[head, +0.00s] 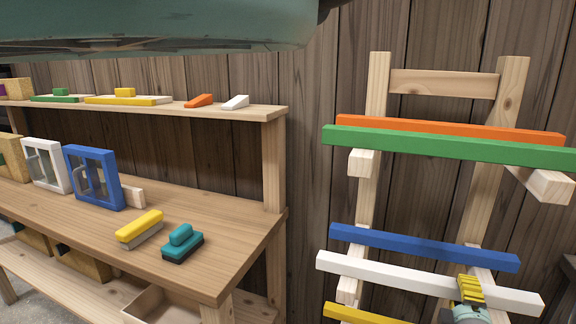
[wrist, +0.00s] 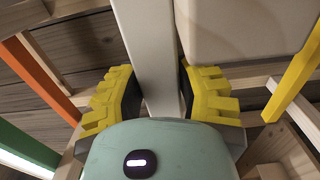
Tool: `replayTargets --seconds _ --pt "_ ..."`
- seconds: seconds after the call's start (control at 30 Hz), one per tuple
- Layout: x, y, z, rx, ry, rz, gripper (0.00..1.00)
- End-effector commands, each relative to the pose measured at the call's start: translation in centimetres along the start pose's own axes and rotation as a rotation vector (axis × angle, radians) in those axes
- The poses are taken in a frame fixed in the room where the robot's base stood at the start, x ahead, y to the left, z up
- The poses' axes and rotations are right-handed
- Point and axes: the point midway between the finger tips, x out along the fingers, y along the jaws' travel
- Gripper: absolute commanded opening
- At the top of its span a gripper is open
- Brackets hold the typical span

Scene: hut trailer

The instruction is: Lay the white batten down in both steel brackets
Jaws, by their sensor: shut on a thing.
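The white batten (head: 395,280) lies roughly level across the lower part of a wooden rack, in front of its uprights. My gripper (head: 471,290) is shut on it towards its right end. In the wrist view the white batten (wrist: 146,45) runs between the yellow fingers of my gripper (wrist: 156,92). I cannot make out the steel brackets in either view. Whether the batten rests on the rack's arms or is just clear of them, I cannot tell.
A blue batten (head: 420,248) is just above; green (head: 440,145) and orange (head: 450,130) battens lie higher on the rack (head: 376,100). A yellow batten (head: 360,314) is below. A workbench (head: 215,260) with blue and white frames and brushes stands left.

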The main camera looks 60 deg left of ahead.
Motion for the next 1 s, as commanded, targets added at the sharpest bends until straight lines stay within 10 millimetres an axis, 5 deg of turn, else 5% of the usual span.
replayTargets --seconds 0.23,1.0 --pt "0.0 0.0 0.0 0.0 -0.001 -0.001 0.0" --pt "0.0 1.8 0.0 0.002 0.0 0.001 0.0"
